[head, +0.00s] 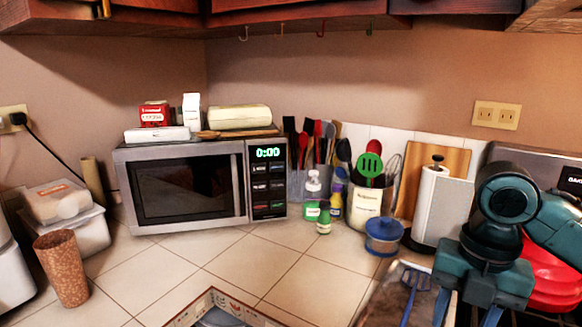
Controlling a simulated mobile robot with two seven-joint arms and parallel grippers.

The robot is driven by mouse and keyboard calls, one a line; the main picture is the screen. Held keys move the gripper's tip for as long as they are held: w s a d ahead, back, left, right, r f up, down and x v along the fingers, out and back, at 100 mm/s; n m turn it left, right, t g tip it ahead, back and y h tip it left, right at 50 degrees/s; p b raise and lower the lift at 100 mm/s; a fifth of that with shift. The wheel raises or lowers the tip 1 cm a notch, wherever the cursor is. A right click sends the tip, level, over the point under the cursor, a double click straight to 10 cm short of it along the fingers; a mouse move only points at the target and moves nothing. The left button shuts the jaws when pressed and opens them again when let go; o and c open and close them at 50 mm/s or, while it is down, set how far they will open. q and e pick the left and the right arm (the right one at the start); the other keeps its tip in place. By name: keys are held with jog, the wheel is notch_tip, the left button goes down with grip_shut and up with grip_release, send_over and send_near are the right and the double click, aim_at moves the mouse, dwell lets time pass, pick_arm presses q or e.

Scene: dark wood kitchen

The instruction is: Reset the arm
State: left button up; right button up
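My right arm, teal and dark, comes in from the right edge and bends down in front of the counter. Its gripper (468,312) points down at the bottom right. Two blue fingers show apart with a gap between them, and nothing is seen held. The fingertips are cut off by the bottom edge. My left arm and gripper are not in view.
A microwave (192,184) stands at the back. A utensil crock (368,202), blue-lidded jar (383,237), paper towel roll (440,208) and red bowls (552,272) crowd the right. A brown cup (62,268) stands left. The middle counter (255,262) is clear.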

jog(key=w+a+f+m+t+y+p, duration=0.1)
jog(key=w+a+f+m+t+y, duration=0.15)
jog(key=a+f+m, duration=0.55)
jog(key=w+a+f+m+t+y, duration=0.15)
jog(key=a+f+m+y, duration=0.25)
jog(key=a+f, duration=0.4)
jog(key=s+d+f+m+t+h+p, duration=0.1)
jog(key=s+d+f+m+t+h, duration=0.2)
jog(key=s+f+m, duration=0.9)
jog(key=d+m+t, duration=0.2)
jog(key=d+t, duration=0.1)
jog(key=shift+s+d+f+m+t+p, duration=0.2)
jog(key=shift+d+m+t+p, duration=0.1)
jog(key=shift+t, duration=0.1)
jog(key=shift+h, duration=0.25)
